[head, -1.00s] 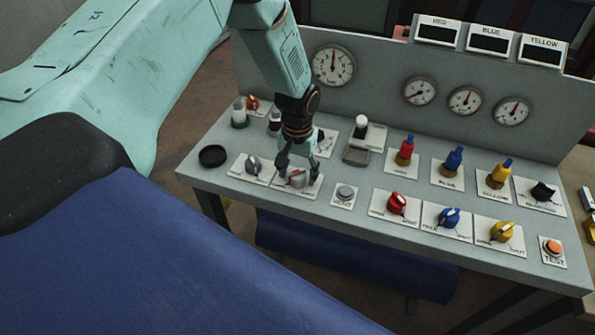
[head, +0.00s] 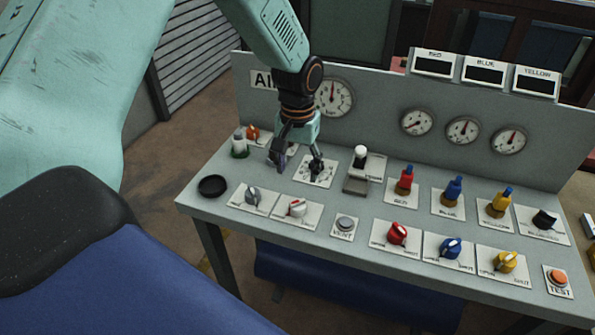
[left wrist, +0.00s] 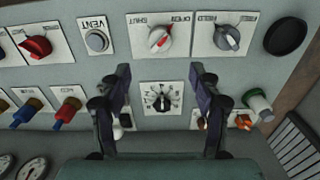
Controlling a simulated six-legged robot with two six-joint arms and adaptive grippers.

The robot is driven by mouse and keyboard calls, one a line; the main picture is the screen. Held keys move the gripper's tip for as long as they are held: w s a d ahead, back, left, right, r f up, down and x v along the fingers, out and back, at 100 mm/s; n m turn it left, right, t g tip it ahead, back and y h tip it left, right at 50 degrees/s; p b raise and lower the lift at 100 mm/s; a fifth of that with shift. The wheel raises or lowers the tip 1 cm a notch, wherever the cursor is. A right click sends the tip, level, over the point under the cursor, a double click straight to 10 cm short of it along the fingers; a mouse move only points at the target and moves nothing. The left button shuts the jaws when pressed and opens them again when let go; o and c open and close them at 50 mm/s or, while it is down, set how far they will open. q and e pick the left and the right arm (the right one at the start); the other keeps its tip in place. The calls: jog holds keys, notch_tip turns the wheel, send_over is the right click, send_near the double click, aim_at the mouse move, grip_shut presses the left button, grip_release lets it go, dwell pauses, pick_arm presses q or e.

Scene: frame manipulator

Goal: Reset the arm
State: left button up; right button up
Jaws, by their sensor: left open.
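My left gripper (head: 296,165) is open and empty, pointing down above the back left part of the control panel. In the left wrist view its two fingers (left wrist: 161,78) are spread, with a black dial on a white plate (left wrist: 162,98) showing between them. In the head view the dial's plate (head: 314,171) is partly covered by a finger. A white-grey knob with a red mark (head: 297,208) and a grey knob (head: 252,197) sit in front of the gripper, apart from it. My right gripper is not in view.
The grey panel (head: 190,202) carries a black round dish (head: 212,186), a vent button (head: 345,223), a white-topped lever (head: 360,154), red (head: 397,233), blue (head: 450,248) and yellow (head: 505,262) knobs, and a test button (head: 558,278). Gauges line the upright back board (head: 375,105).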

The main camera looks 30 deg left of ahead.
pick_arm(q)
jog(key=shift+s, duration=0.1)
dwell(0.3)
jog(key=shift+m+h, duration=0.3)
jog(key=shift+m, duration=0.2)
jog(key=s+d+f, duration=0.1)
jog(key=s+f, duration=0.1)
jog(key=f, duration=0.1)
jog(key=s+d+f, duration=0.2)
jog(key=s+f, duration=0.1)
jog(key=f, duration=0.1)
jog(key=s+d+f, duration=0.2)
jog(key=s+f, duration=0.1)
jog(key=f, duration=0.1)
jog(key=shift+s, duration=0.15)
jog(key=s+d+f+m, duration=0.15)
jog(key=s+f, duration=0.25)
jog(key=s, duration=0.8)
jog(key=s+d+f+n, duration=0.1)
jog(key=s+d+f, duration=0.15)
jog(key=s, duration=0.85)
notch_tip(320, 180, down, 19)
jog(key=b, duration=1.8)
jog(key=shift+s+a+m+b, duration=0.25)
jog(key=shift+a+m+b, duration=0.05)
jog(key=shift+m, duration=0.05)
